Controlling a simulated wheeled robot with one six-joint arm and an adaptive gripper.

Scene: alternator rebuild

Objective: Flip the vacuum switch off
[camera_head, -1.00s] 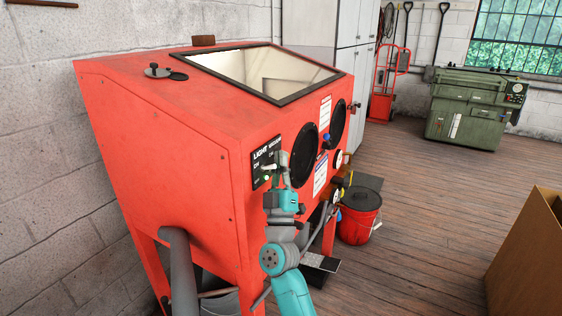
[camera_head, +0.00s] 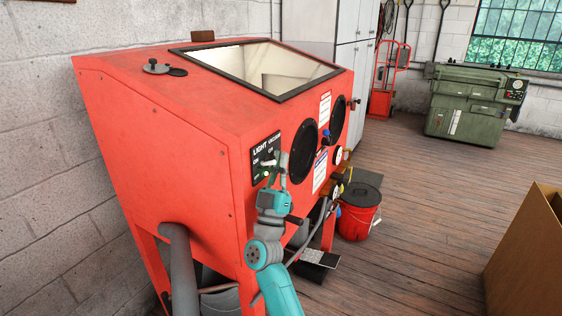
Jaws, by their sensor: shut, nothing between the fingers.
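A black switch panel (camera_head: 259,157) labelled LIGHT and VACUUM sits on the front of the red blasting cabinet (camera_head: 185,165), near its left edge. My gripper (camera_head: 268,163) is shut and empty, its tip right at the panel. It covers much of the panel, so I cannot make out the vacuum switch or its position. I cannot tell whether the fingertips touch a switch.
Two round black glove ports (camera_head: 303,152) are right of the panel, with gauges and valves beyond. A red bucket (camera_head: 357,222) with a dark lid stands on the floor. A cardboard box (camera_head: 525,260) is at the right. Open wooden floor lies between.

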